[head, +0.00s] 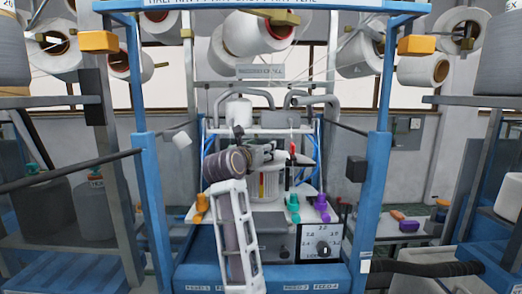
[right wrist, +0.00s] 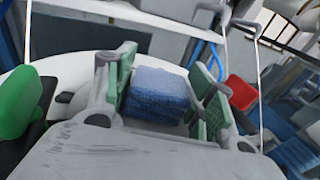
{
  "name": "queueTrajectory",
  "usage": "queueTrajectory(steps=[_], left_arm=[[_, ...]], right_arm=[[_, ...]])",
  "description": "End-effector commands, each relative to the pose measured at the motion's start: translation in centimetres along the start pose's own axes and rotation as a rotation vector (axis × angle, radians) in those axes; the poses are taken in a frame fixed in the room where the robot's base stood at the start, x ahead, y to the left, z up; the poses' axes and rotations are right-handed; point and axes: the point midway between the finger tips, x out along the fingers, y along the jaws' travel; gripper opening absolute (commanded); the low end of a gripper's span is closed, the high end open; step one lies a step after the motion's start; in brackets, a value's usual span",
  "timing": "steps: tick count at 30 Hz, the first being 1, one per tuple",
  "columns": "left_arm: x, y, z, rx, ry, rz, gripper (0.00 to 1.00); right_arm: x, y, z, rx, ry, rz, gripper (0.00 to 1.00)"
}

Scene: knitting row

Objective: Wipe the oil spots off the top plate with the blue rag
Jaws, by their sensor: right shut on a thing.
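My right gripper (head: 266,154) reaches over the middle of the knitting machine in the head view. In the right wrist view, its green-padded fingers (right wrist: 163,82) are shut on the folded blue rag (right wrist: 158,98). A white round surface, seemingly the top plate (right wrist: 72,62), lies below and around the fingers there. I cannot tell whether the rag touches it. I make out no oil spots; the gripper and rag cover part of the surface. The rag does not show clearly in the head view. My left gripper is not in view.
Orange (head: 200,207), teal (head: 293,206) and purple (head: 322,206) pieces stand on the machine's white deck. Blue posts (head: 375,200) flank the machine. Yarn cones (head: 255,32) hang above. A green object (right wrist: 20,98) is close to my gripper's left in the wrist view.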

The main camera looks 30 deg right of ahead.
Motion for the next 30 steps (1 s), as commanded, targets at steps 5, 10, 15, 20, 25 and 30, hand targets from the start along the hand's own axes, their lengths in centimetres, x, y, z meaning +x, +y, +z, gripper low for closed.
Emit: queueTrajectory(steps=[5,10,15,20,25,30], left_arm=[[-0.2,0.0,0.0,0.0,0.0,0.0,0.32],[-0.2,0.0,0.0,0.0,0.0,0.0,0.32],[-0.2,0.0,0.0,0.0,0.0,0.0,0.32],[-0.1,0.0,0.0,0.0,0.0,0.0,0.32],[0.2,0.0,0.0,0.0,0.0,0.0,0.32],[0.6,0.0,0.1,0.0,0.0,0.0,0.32]], right_arm=[[0.8,0.3,-0.3,-0.003,0.007,-0.001,0.32],[0.9,0.4,-0.3,-0.003,0.006,0.0,0.32],[0.9,0.4,-0.3,-0.003,0.007,0.0,0.32],[0.7,0.3,-0.4,-0.002,0.007,0.0,0.32],[-0.1,0.0,-0.6,-0.002,0.01,0.001,0.32],[-0.9,-0.3,-0.6,-0.003,0.011,0.0,0.32]])
